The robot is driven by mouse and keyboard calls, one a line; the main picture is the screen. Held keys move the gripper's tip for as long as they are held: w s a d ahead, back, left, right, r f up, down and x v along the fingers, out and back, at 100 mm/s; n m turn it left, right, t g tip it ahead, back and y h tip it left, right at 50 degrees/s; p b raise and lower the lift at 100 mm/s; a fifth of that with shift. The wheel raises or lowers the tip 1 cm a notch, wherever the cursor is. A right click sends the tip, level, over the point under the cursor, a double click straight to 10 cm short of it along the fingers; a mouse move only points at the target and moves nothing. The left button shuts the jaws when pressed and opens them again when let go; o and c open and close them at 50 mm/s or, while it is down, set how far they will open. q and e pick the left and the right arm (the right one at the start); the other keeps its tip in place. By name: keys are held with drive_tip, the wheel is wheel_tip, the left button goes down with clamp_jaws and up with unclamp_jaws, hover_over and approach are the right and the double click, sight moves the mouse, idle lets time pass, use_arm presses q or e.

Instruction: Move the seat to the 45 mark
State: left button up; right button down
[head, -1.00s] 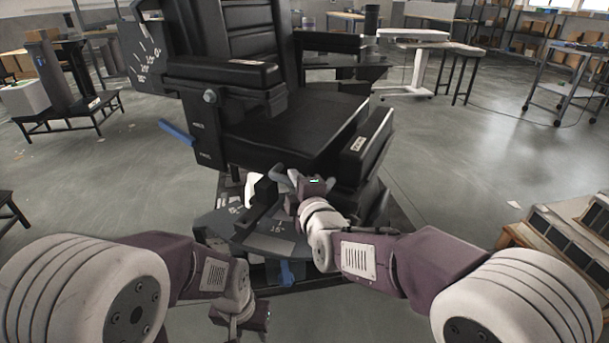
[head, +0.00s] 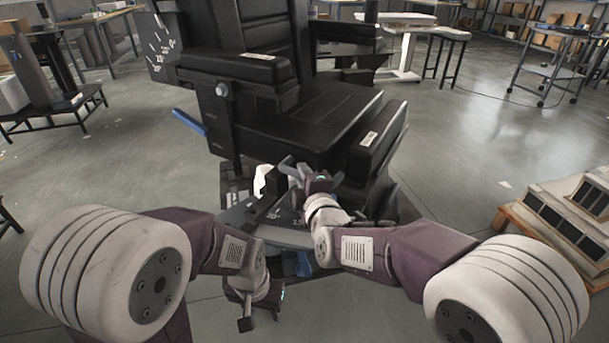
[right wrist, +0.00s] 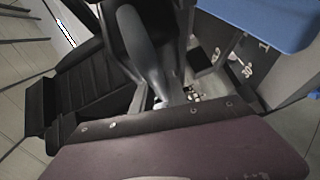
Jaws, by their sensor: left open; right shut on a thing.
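The black seat (head: 310,118) with armrests stands in front of me. Its left side plate has a printed white scale (head: 160,52); I cannot read its setting. My right gripper (head: 297,174) is below the seat's front edge, shut on a dark grey handle (right wrist: 143,45), partly hidden by the gripper body. In the right wrist view a pale plate with a 30° mark (right wrist: 246,69) lies beyond the handle. My left gripper (head: 246,319) is low in front of the base, open and apart from the seat.
A blue lever (head: 190,122) sticks out at the seat's left side. Another blue part (head: 303,264) is low at the base front, behind my arms. A wooden pallet with grey boxes (head: 570,208) stands at right. The floor (head: 470,140) between is clear.

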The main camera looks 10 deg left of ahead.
drive_tip(key=c, duration=1.7)
unclamp_jaws()
drive_tip(key=shift+s+a, duration=0.1)
drive_tip(key=shift+a, duration=0.05)
drive_tip(key=shift+c, duration=0.2)
drive_tip(key=o, duration=0.4)
drive_tip(key=shift+a+f, duration=0.1)
drive_tip(key=shift+a, duration=0.05)
drive_tip(key=p+v, duration=0.3)
drive_tip(key=v, duration=0.6)
